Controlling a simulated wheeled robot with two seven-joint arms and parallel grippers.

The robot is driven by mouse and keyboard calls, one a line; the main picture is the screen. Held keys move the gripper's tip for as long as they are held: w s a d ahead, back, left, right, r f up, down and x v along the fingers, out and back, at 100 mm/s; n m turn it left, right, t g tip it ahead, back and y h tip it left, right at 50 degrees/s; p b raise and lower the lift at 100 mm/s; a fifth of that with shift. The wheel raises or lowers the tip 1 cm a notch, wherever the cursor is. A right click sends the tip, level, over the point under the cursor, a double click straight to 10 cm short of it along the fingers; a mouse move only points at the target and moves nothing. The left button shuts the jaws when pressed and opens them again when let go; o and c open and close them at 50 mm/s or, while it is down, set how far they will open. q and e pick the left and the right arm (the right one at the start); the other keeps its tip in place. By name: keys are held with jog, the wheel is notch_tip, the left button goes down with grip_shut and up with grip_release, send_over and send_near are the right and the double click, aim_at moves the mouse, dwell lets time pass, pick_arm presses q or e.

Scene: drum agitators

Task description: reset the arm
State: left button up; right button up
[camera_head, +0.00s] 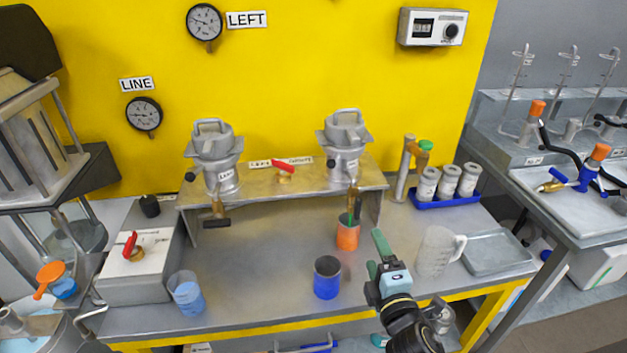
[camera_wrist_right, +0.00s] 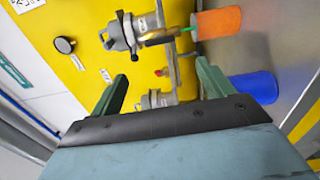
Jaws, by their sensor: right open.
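My right gripper (camera_head: 377,254) is raised over the front right part of the grey bench, with its green fingers apart and nothing between them. Its fingers also show in the right wrist view (camera_wrist_right: 160,85), open toward the yellow wall and the metal vessels. A blue cup (camera_head: 327,278) stands on the bench left of the gripper. An orange cup (camera_head: 348,232) with a green stick in it stands farther back, under the right metal vessel (camera_head: 343,145). The wrist view shows the orange cup (camera_wrist_right: 218,23) and blue cup (camera_wrist_right: 255,87) beyond the fingers. My left gripper is not in view.
A clear pitcher (camera_head: 436,252) and a metal tray (camera_head: 497,252) stand right of my gripper. A clear blue beaker (camera_head: 186,293) is at the front left. A blue rack (camera_head: 446,199) holds white jars. The bench middle is clear left of the cups.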

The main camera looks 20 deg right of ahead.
jog(key=s+a+f+m+g+y, duration=0.2)
jog(key=s+a+f+m+g, duration=0.2)
jog(key=s+m+g, duration=0.45)
jog(key=s+a+f+m+g+y, duration=0.2)
jog(key=s+a+f+m+g, duration=0.25)
jog(key=s, duration=0.65)
notch_tip(320, 180, down, 24)
jog(key=s+g, duration=0.2)
jog(key=s+d+f+g, duration=0.1)
jog(key=s+d+f, duration=0.2)
jog(key=s+f, duration=1.1)
jog(key=shift+s+f+g, duration=0.2)
jog(key=shift+s+g, duration=0.1)
jog(key=shift+s, duration=0.75)
